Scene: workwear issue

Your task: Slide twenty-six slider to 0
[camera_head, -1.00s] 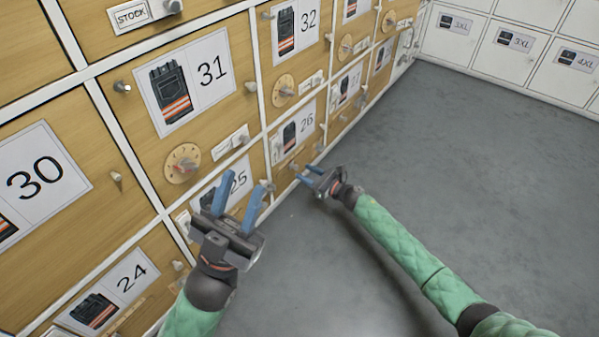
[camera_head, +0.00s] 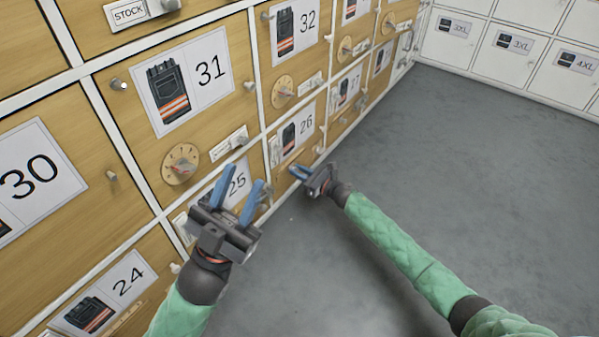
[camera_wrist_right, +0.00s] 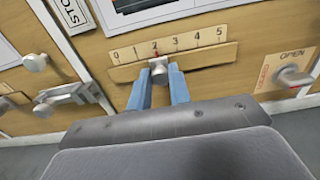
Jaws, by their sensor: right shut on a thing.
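The door marked 26 (camera_head: 298,132) is in the lower row of wooden doors in the head view. In the right wrist view its slider scale (camera_wrist_right: 172,45) runs from 0 at left to 5 at right. The slider knob (camera_wrist_right: 159,68) stands just below the 2, beside a red mark. My right gripper (camera_wrist_right: 160,86) is shut on this knob, one blue finger on each side; it also shows at the door in the head view (camera_head: 296,170). My left gripper (camera_head: 239,190) is open and empty in front of door 25 (camera_head: 236,181).
A handle (camera_wrist_right: 293,76) under an OPEN label is right of the slider, and a latch (camera_wrist_right: 70,95) is at its left. Doors 31 and 32 are above. The grey floor (camera_head: 450,160) at right is clear.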

